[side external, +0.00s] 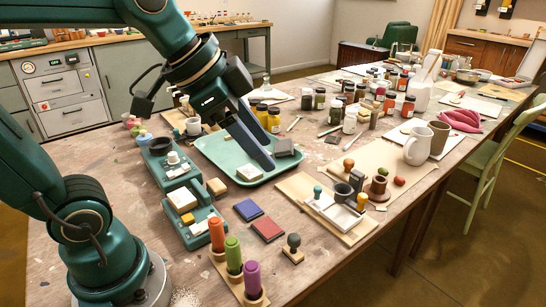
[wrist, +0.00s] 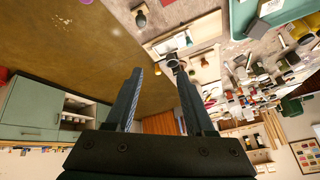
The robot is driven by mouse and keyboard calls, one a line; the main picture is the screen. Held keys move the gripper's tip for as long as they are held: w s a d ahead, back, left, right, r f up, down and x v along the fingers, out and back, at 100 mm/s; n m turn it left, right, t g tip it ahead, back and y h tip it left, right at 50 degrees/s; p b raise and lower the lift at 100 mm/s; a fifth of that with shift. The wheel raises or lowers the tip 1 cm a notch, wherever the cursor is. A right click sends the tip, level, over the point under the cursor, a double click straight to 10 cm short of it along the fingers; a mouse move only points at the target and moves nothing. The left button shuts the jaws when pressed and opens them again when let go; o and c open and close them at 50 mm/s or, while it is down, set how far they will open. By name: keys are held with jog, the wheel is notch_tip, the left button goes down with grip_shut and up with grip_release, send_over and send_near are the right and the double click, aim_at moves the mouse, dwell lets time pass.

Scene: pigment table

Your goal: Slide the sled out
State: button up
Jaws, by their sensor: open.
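My gripper (side external: 266,157) hangs over the green tray (side external: 222,159), with its two long dark fingers pointing down and toward the lower right. In the wrist view the fingers of my gripper (wrist: 160,72) stand apart with nothing held between them. Two teal fixtures stand left of the tray. The front teal fixture (side external: 207,238) carries a cream block (side external: 182,199) and a small yellow block (side external: 188,220). The rear teal fixture (side external: 160,181) carries pale pieces and a dark cup (side external: 160,145). I cannot tell which part is the sled. My gripper is apart from both fixtures.
A grey block (side external: 284,147) and a cream block (side external: 249,173) lie on the tray. Blue (side external: 248,209) and red (side external: 268,230) pads, a stamp (side external: 293,248) and upright coloured handles (side external: 233,255) occupy the near table. Several jars (side external: 274,121) stand behind the tray. A white mug (side external: 418,146) stands right.

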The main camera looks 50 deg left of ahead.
jog(key=w+m, duration=0.2)
jog(key=w, duration=0.3)
jog(key=m+g+h, duration=0.1)
jog(key=g+h, duration=0.1)
send_over(318, 187)
jog(key=s, duration=0.2)
notch_tip(318, 187, down, 9)
jog(key=shift+n+g, duration=0.3)
jog(key=shift+g, duration=0.3)
jog(key=f, duration=0.1)
jog(key=a+f, duration=0.1)
jog(key=f, duration=0.3)
jog(key=shift+a, duration=0.35)
jog(key=shift+x, duration=2.15)
jog(key=shift+w, duration=0.1)
grip_shut()
